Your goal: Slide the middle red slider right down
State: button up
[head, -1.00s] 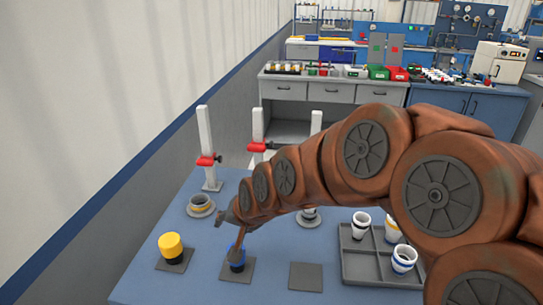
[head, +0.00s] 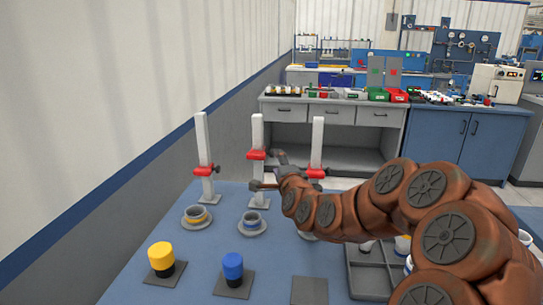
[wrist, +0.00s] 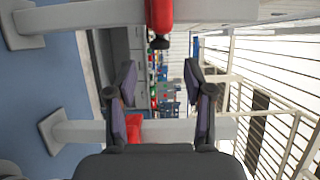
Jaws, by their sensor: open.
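Three white posts with red sliders stand at the back of the blue table. The middle red slider (head: 256,154) sits higher on its post (head: 257,132) than the left slider (head: 204,170) and the right slider (head: 315,173). My gripper (head: 266,171) is open and empty, just right of and below the middle slider in the head view. In the wrist view, its fingers (wrist: 160,75) point between two sideways-looking posts. One red slider (wrist: 160,14) is at the top edge; another (wrist: 133,130) is partly hidden by a finger. I cannot tell if anything touches.
Two flanged rings (head: 196,217) (head: 252,224) lie before the posts. A yellow-topped piece (head: 161,256) and a blue-topped piece (head: 233,267) stand on dark pads; another pad (head: 309,291) is empty. My arm partly hides a grey tray (head: 371,278). A wall runs along the left.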

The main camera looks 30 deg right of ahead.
aim_at(272, 154)
jog(key=shift+w+d+r+p, duration=0.25)
jog(key=shift+w+p, duration=0.3)
jog(key=shift+p, duration=1.5)
jog(key=shift+w+d+p, duration=0.1)
jog(key=shift+w+p, duration=0.1)
jog(key=shift+p, duration=0.65)
jog(key=p, duration=0.6)
jog(key=shift+w, duration=0.4)
jog(key=shift+f+p+x, duration=0.15)
jog(key=shift+p+x, duration=0.15)
jog(key=shift+x, duration=1)
jog(key=shift+f+p+x, duration=0.15)
jog(key=shift+p+x, duration=0.1)
jog(key=shift+x, duration=1.05)
grip_shut()
